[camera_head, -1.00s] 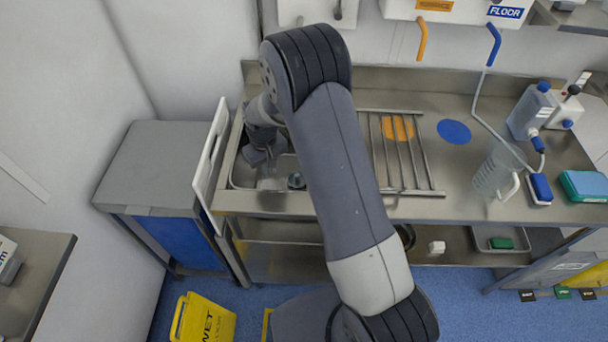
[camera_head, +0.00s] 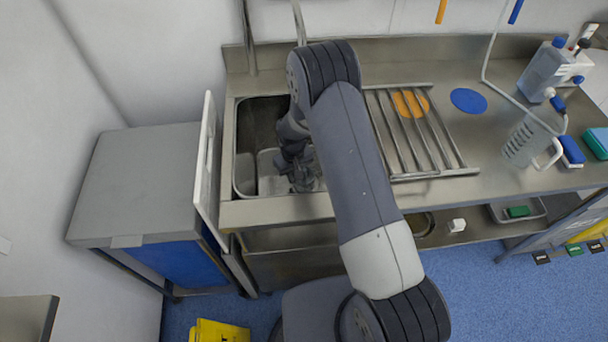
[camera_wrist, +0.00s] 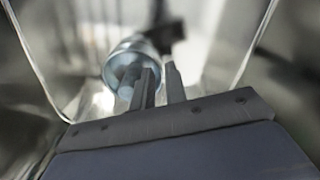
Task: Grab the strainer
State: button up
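A round, shiny, bluish-grey cup-like thing, which looks like the strainer (camera_wrist: 128,62), lies in the basin in the wrist view. It sits just beyond my fingertips, mostly to the left, and the left finger covers part of it. My gripper (camera_wrist: 160,72) has its two fingers apart with a narrow gap, and nothing shows held between them. In the head view my gripper (camera_head: 300,172) points down into the sink basin (camera_head: 245,150). My arm and gripper hide the strainer there.
The sink's front edge and walls lie close around my gripper. A metal drying rack (camera_head: 440,160) stands right of the sink on the steel counter (camera_head: 480,140). A white upright panel (camera_head: 205,170) stands at the sink's left side, beside a grey cabinet (camera_head: 140,180).

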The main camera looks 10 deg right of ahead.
jog(key=shift+f, duration=0.65)
grip_shut()
jog(key=shift+r, duration=0.15)
